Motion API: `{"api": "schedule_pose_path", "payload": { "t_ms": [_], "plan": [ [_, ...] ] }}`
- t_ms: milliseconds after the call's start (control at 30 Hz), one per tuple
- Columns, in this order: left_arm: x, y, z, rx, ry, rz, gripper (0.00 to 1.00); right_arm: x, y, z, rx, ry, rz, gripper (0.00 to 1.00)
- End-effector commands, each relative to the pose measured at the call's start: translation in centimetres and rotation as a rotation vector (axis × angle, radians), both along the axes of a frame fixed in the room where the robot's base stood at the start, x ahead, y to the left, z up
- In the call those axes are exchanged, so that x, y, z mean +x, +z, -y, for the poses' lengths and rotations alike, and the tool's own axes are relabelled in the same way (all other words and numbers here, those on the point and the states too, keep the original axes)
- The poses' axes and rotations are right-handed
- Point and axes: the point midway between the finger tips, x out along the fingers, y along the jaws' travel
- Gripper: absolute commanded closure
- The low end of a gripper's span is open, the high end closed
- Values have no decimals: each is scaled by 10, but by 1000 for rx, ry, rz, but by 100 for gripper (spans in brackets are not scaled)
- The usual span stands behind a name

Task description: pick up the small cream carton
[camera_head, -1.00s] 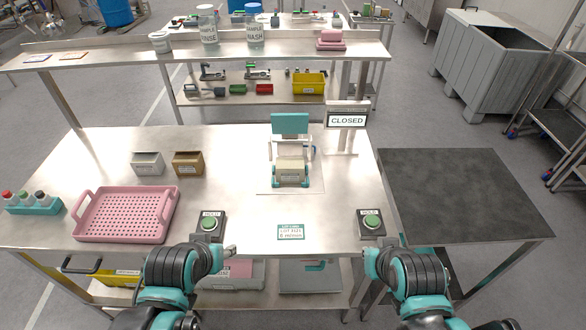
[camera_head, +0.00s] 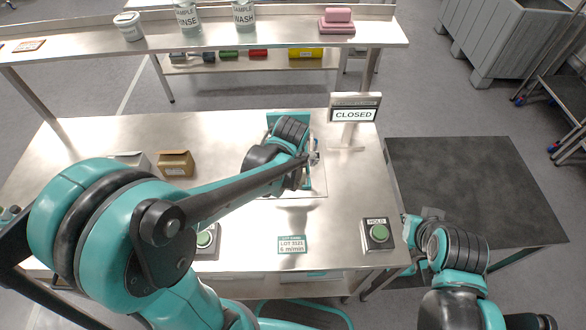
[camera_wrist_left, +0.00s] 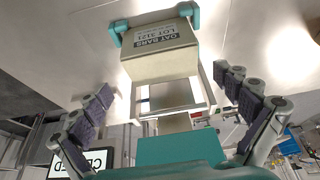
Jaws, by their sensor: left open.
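The small cream carton (camera_wrist_left: 160,48), labelled OAT BARS LOT 3121, sits in a white and teal stand in the left wrist view. In the head view my left arm hides it. My left gripper (camera_wrist_left: 166,86) is open and empty, with its two dark-padded fingers spread to either side below the carton in that picture. In the head view my left gripper (camera_head: 308,160) is over the stand at the table's middle. My right gripper (camera_head: 408,228) is near the table's right edge, and its fingers are too unclear to judge.
A CLOSED sign (camera_head: 353,114) stands just right of the stand. A brown box (camera_head: 176,164) and a partly hidden grey box (camera_head: 131,160) lie to the left. A dark side table (camera_head: 470,180) is clear.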

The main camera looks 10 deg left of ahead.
Motion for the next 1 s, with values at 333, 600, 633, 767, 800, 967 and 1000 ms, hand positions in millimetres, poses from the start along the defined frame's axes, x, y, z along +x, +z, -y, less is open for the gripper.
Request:
{"api": "schedule_pose_path", "payload": {
  "t_ms": [333,600,633,767,800,967,1000],
  "plan": [
    [18,-48,-7,-1,0,0,0,0,-23,0,0,0,0,100],
    [20,-52,-8,0,-1,1,0,0,-23,0,0,0,0,100],
    [20,-51,-8,0,-1,1,0,0,-23,0,0,0,0,100],
    [20,-51,-8,0,-1,1,29,0,-23,0,0,0,0,100],
    [20,-51,-8,0,-1,1,40,0,-23,0,0,0,0,100],
    [20,-51,-8,0,-1,1,56,0,-23,0,0,0,0,100],
    [20,-51,-8,0,-1,1,56,0,-23,0,0,0,0,100]
  ]
}}
